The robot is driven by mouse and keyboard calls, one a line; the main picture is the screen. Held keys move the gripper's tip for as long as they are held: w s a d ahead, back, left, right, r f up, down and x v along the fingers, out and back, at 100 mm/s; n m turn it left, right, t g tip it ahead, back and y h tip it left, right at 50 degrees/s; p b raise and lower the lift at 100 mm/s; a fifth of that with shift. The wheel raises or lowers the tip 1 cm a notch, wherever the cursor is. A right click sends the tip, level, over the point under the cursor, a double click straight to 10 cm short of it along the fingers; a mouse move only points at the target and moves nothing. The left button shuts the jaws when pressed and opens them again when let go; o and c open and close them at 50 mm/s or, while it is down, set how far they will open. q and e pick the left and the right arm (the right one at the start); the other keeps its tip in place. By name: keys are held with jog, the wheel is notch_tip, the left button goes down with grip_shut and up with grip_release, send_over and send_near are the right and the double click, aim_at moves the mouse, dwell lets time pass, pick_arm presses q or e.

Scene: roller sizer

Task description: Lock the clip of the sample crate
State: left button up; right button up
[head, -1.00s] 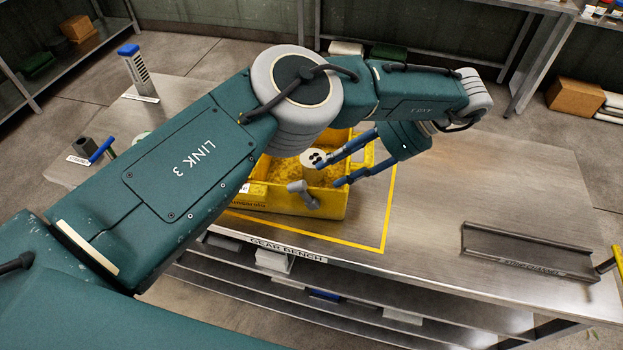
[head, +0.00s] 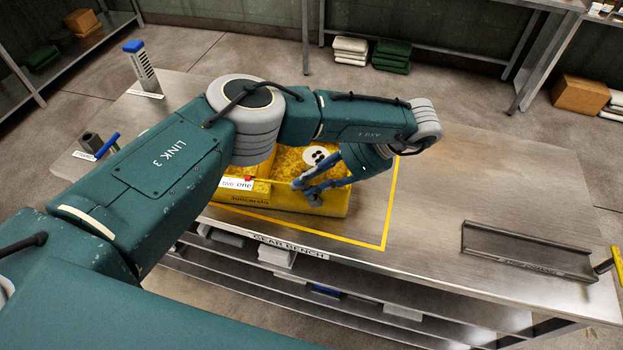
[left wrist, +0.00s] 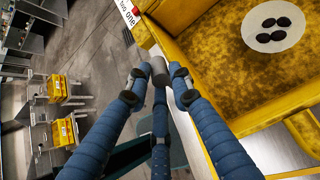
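The yellow sample crate (head: 277,196) stands on the bench inside a yellow outline. Its front wall faces me, and my left arm covers part of its left and back. My left gripper (head: 306,190) is at the crate's front wall, right of the middle. In the left wrist view, its blue fingers (left wrist: 159,80) close around the grey knob of the clip (left wrist: 159,72), just outside the crate wall. The fingertips appear to touch the knob. The fingers hide most of the clip in the head view, so its angle is unclear. My right gripper is not in view.
A white disc with black spots (head: 318,156) lies in the crate. A grey channel (head: 525,252) lies at the bench's right. A blue-topped rack (head: 142,68) and a blue-handled tool (head: 104,148) stand at the left.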

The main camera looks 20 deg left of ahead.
pick_arm(q)
grip_shut()
jog(key=shift+s+a+h+p, duration=0.1)
jog(key=shift+a+h+p, duration=0.1)
jog(key=shift+h+p, duration=0.35)
jog(key=shift+a+f+p, duration=0.15)
jog(key=shift+a+p, duration=0.1)
jog(key=shift+p, duration=0.15)
jog(key=shift+f+h, duration=0.1)
jog(key=shift+h, duration=0.15)
jog(key=o, duration=0.5)
grip_release()
jog(key=shift+d, duration=0.1)
jog(key=shift+o, duration=1)
